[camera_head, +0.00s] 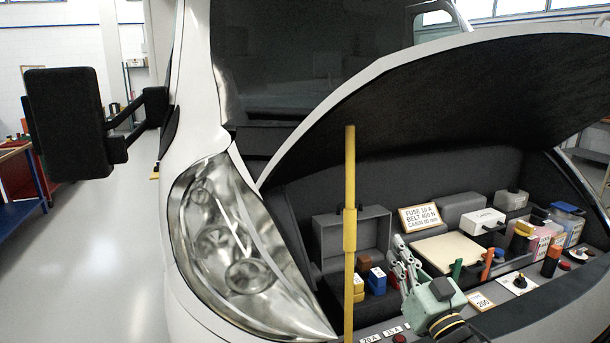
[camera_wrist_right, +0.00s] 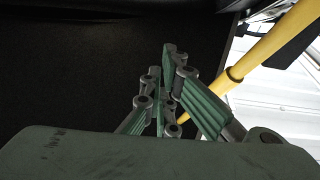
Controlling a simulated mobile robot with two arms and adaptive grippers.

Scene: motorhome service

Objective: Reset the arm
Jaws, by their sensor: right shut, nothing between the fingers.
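My right gripper (camera_head: 400,255) is at the lower middle of the head view, in front of the open engine bay. Its green and grey fingers point up and are closed together with nothing between them. In the right wrist view the gripper (camera_wrist_right: 168,85) shows against a dark surface, its fingers together. My left gripper is not in view.
A yellow prop rod (camera_head: 350,220) stands upright just left of my right gripper. The raised hood (camera_head: 440,95) hangs above. Fuses (camera_head: 376,281), an open grey box (camera_head: 351,238), a sign (camera_head: 420,217) and bottles (camera_head: 567,222) crowd the bay. The floor (camera_head: 100,260) at left is clear.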

